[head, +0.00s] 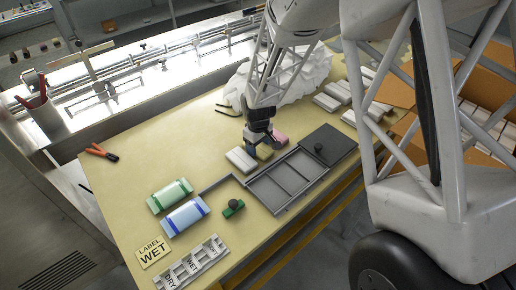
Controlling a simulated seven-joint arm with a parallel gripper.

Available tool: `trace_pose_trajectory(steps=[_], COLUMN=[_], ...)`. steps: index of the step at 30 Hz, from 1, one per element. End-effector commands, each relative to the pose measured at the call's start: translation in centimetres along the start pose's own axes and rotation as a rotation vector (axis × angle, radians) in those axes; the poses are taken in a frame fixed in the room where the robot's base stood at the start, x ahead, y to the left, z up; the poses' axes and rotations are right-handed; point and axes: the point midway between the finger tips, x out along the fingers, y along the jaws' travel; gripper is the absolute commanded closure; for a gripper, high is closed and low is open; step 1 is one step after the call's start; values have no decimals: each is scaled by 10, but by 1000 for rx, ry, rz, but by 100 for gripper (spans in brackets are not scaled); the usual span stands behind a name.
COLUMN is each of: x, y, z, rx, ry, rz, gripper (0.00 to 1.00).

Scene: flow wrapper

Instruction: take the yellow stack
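The yellow stack (265,153) is a small block on the tan table, between a white stack (240,160) on its left and a pink stack (281,138) on its right. My gripper (257,148) points down right at the yellow stack and hides part of it. The fingers are dark and small here, so I cannot tell whether they are open or shut, or whether they touch the stack.
A grey tray with compartments (250,182) and a dark lid (318,146) lie just in front of the stacks. A crumpled white sheet (308,75) lies behind.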

Motion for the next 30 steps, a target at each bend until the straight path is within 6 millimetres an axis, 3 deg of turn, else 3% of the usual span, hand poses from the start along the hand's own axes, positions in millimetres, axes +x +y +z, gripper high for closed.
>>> trace_pose_trajectory(steps=[17, 27, 30], x=[-5, -37, -37], y=[0, 0, -7], z=[0, 0, 12], rx=[0, 0, 0], ry=[1, 2, -1], rz=[0, 1, -1], gripper=[60, 60, 60])
